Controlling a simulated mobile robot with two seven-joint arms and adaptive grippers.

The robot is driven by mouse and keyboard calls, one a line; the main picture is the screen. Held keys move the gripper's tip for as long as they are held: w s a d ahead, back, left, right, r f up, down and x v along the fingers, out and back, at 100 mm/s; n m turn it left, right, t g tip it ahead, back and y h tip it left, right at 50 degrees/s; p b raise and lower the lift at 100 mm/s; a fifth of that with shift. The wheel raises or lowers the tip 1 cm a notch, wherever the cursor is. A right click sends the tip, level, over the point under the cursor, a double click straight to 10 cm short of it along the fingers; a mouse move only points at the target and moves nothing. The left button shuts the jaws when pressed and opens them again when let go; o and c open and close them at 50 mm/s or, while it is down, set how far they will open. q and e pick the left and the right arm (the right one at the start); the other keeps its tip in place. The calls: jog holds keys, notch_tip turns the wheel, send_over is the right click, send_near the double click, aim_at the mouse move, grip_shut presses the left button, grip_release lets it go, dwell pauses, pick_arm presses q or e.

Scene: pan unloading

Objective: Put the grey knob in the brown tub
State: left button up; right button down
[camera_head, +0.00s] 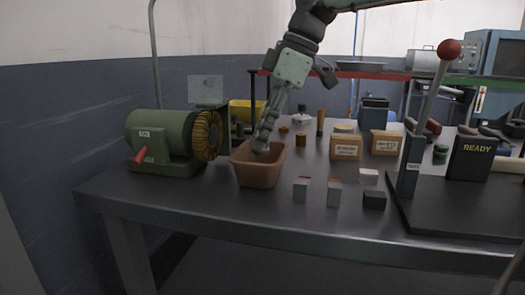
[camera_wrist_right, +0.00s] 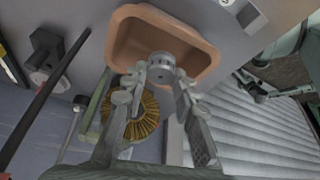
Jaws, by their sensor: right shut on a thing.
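The brown tub (camera_head: 257,178) stands on the metal table near its front left, beside the green motor. My right gripper (camera_head: 262,142) points down over the tub, its tips at about the height of the rim in the head view. In the right wrist view my right gripper (camera_wrist_right: 164,80) is shut on the grey knob (camera_wrist_right: 161,65), a small round grey piece. The knob is in front of the brown tub's opening (camera_wrist_right: 205,70); whether it touches the tub I cannot tell. The knob is mostly hidden by the fingers in the head view.
A green motor (camera_head: 160,142) with a ribbed yellow end stands just left of the tub. Small grey blocks (camera_head: 301,190) stand to its right. A black press (camera_head: 440,205) with a red-balled lever is farther right. Cardboard boxes (camera_head: 345,147) and a yellow bin (camera_head: 245,112) are behind.

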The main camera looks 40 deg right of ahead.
aim_at(268, 139)
jog(key=shift+w+d+f, duration=0.1)
jog(key=shift+w+f, duration=0.05)
jog(key=shift+f, duration=1.9)
jog(key=shift+f, duration=0.15)
jog(key=c, duration=1.2)
grip_release()
pick_arm(q)
jog(key=shift+r, duration=0.35)
